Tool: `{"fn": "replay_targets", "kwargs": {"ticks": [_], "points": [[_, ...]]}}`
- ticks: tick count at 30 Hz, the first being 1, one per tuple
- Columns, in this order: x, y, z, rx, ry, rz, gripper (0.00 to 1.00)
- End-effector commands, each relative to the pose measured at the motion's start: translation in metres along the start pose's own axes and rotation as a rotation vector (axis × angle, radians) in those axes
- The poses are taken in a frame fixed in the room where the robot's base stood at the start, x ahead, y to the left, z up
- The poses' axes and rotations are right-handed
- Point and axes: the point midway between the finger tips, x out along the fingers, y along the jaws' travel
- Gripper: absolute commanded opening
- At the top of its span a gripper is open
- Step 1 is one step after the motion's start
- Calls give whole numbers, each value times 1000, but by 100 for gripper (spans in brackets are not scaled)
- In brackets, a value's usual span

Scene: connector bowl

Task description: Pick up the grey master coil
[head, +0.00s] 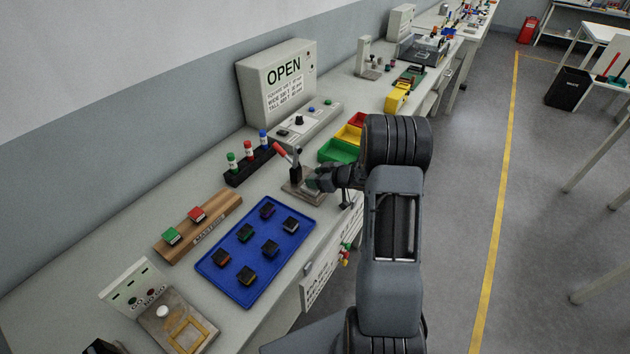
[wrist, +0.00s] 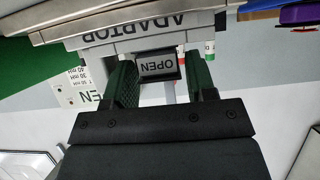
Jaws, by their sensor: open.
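A small block with a grey face marked OPEN and dark edges (wrist: 160,67) lies between my fingers in the wrist view; it appears to be the grey master coil. My gripper (wrist: 162,82) is open, with a green-padded finger on either side of the block. I cannot tell whether either finger touches it. In the head view my gripper (head: 314,181) is low at a grey metal fixture (head: 299,195) with a red-handled lever (head: 282,150). The gripper hides most of the block there. A grey part marked ADAPTOR (wrist: 125,35) is just beyond the block in the wrist view.
A wooden masters rack (head: 220,228) holds a green and a red coil. A blue tray (head: 215,262) holds several dark coils. A black holder (head: 238,177) with coloured bottles, an OPEN-marked cabinet (head: 262,75) and a green bin (head: 340,151) stand near the fixture.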

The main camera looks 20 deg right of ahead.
Motion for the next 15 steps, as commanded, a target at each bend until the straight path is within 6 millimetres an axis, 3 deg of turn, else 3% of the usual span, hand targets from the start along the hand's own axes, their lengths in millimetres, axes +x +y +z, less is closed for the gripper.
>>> {"fn": "replay_targets", "kwargs": {"ticks": [6, 15], "points": [[0, 0, 0, -1, 0, 0, 51], [0, 0, 0, -1, 0, 0, 22]]}}
